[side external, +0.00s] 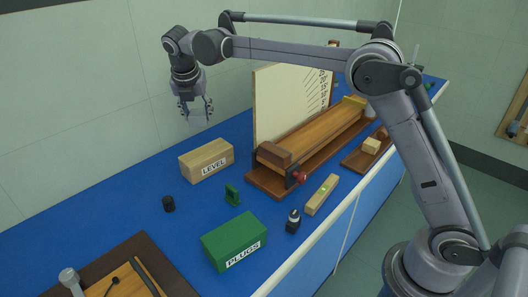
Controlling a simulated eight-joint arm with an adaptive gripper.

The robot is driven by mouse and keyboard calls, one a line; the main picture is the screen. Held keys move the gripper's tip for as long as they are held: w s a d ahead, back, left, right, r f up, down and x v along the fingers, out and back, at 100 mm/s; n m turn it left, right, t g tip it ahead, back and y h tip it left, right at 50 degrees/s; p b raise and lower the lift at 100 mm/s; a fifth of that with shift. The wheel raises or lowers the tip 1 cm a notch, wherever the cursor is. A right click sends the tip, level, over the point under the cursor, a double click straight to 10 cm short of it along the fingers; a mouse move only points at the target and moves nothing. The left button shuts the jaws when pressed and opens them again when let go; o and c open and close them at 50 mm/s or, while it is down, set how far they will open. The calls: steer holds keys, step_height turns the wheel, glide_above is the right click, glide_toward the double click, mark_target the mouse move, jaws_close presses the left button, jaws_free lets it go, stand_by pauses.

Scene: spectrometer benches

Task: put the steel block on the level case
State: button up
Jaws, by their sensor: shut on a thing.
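The level case (205,157) is a tan box with a LEVEL label on its front. It sits on the blue bench left of the middle, and its top looks bare. My gripper (196,116) points down, well above the bench, and appears above and slightly left of the case in the picture. It is shut on a small grey thing, which I take for the steel block; its outline is hard to tell from the grey fingers. No other steel block shows on the bench. The gripper and the case are apart.
A tall cream board (290,100) and a long wooden apparatus (320,135) stand right of the case. In front are a black cylinder (169,204), a green bracket (232,194), a green PLUGS box (234,241), a black-and-white knob (293,221) and a wooden level (322,194).

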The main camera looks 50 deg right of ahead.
steer(key=shift+w+d+f, duration=0.15)
steer(key=shift+d+f, duration=0.1)
steer(key=shift+d, duration=0.1)
steer(key=shift+f, duration=4.75)
steer(key=shift+f, duration=0.15)
steer(key=o, duration=1.2)
steer(key=shift+o, duration=0.2)
